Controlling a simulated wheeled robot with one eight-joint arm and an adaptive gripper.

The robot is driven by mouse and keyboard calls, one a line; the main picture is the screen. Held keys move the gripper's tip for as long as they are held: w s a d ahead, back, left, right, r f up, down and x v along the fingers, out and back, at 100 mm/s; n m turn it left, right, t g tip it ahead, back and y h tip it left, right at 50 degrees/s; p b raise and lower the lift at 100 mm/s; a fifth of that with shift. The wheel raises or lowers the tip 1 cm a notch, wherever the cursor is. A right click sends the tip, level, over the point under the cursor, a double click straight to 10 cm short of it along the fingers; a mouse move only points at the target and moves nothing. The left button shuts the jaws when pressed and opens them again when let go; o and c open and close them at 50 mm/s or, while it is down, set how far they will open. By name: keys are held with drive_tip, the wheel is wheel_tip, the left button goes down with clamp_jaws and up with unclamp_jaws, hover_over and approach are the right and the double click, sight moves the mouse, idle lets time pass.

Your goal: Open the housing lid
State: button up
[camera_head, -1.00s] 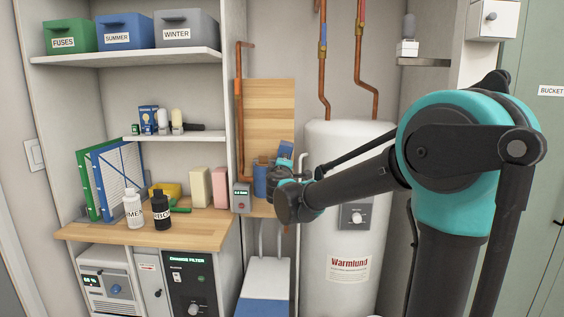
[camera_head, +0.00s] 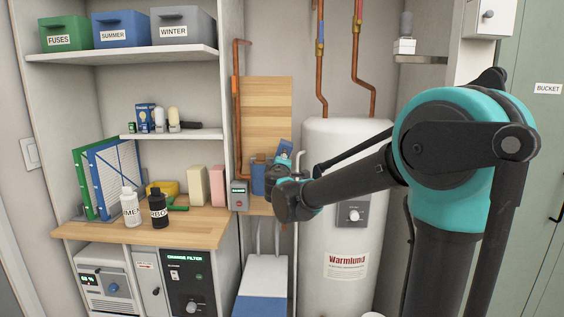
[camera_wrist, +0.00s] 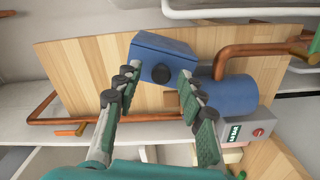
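The blue housing is a cylinder (camera_wrist: 228,98) in the wrist view, joined to a copper pipe. Beside it is a blue angular lid (camera_wrist: 162,52) with a round black knob (camera_wrist: 161,73). In the head view the lid (camera_head: 284,150) shows tilted above the housing (camera_head: 257,178), partly hidden by my gripper (camera_head: 275,172). In the wrist view my gripper (camera_wrist: 158,92) is open, its fingers spread on either side below the lid. The knob lies beyond the gap between the fingertips. No firm hold on the lid shows.
A grey box with a small display (camera_wrist: 248,130) sits beside the housing. Copper pipes (camera_wrist: 250,50) run along the wooden board (camera_wrist: 72,80). A white boiler (camera_head: 335,220) stands right of the housing, behind my arm. Bottles (camera_head: 158,208) stand on the counter at left.

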drive_tip(key=s, duration=1.2)
drive_tip(key=shift+a, duration=0.2)
drive_tip(key=s+d+f+m+g+h, duration=0.2)
drive_tip(key=s+d+f+m+g, duration=0.25)
drive_tip(key=d+f, duration=0.55)
drive_tip(key=s+d+f+m+g+h, duration=0.25)
drive_tip(key=s+d+f+m, duration=0.2)
drive_tip(key=d+f, duration=0.55)
drive_tip(key=s+f+m+g+y, duration=0.5)
drive_tip(key=s+f+g, duration=0.1)
drive_tip(key=s+f, duration=0.8)
drive_tip(key=shift+s+d+f+g, duration=0.35)
drive_tip(key=shift+s+g, duration=0.05)
drive_tip(key=shift+s, duration=0.45)
drive_tip(key=shift+o, duration=0.6)
